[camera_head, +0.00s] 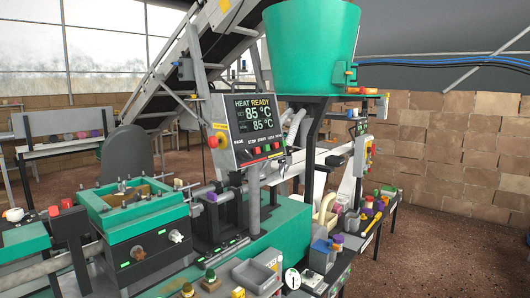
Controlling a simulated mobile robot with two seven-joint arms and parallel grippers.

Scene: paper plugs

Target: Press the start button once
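The control panel (233,148) stands on a post above the green machine, left of the picture's middle. Its screen (258,114) reads HEAT READY, with 85 °C on two lines. A row of small labels under the screen seems to include STOP and START (262,140). Small coloured buttons (266,148) sit just below the labels, too small to tell apart surely. A larger red knob (213,141) is on the panel's left side. Neither of my grippers shows in the head view.
A green hopper (312,50) rises behind the panel, with a sloping conveyor (170,80) to its left. A green mould box (145,215) is at the lower left. A grey tray (254,275) is in front. The space before the panel's face looks clear.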

